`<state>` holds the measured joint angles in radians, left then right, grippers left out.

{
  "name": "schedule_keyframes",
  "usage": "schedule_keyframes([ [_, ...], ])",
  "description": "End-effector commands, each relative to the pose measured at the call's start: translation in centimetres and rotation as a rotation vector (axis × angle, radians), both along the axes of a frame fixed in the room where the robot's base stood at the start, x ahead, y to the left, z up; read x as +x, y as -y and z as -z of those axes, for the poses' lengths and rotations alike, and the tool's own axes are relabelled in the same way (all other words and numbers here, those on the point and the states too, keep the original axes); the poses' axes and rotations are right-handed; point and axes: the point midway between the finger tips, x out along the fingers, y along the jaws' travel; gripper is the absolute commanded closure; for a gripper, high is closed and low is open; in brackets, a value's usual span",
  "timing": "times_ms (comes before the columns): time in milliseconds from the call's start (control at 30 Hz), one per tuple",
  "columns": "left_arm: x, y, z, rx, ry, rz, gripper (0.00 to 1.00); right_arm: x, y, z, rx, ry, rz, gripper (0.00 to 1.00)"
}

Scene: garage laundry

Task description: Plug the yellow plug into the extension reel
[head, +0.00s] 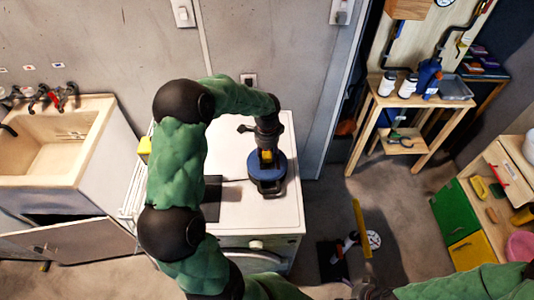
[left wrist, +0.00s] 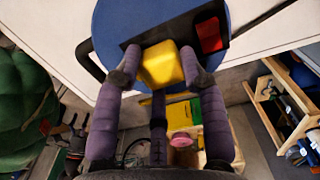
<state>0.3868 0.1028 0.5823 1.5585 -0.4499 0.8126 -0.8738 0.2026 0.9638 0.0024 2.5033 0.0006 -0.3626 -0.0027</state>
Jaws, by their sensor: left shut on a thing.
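The blue extension reel (head: 272,180) stands on the white washing machine, with its black handle toward the front. In the left wrist view the reel (left wrist: 150,18) shows a black panel with a red switch (left wrist: 209,34). My left gripper (left wrist: 161,72) is shut on the yellow plug (left wrist: 162,65), with a finger on each side. The plug is right in front of the black panel; whether it touches or enters a socket is hidden. In the head view my left gripper (head: 266,146) points down over the reel. My right gripper (head: 368,290) is partly visible at the bottom edge, its fingers unclear.
A dark flat item (head: 212,198) lies on the washing machine (head: 240,218) left of the reel. A sink (head: 60,145) stands at left. A wooden shelf table (head: 405,100) and a cabinet (head: 485,215) stand at right. A yellow bar (head: 361,228) is above the floor.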

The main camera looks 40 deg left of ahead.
Motion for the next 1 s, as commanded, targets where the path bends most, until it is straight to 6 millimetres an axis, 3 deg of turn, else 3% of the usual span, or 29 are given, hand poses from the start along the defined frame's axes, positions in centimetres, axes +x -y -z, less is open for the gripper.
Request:
schedule_keyframes([
  [1000,0.00,0.00,0.57,0.000,0.000,0.000,0.88,-0.01,0.00,0.15,0.000,0.000,0.000,0.00],
])
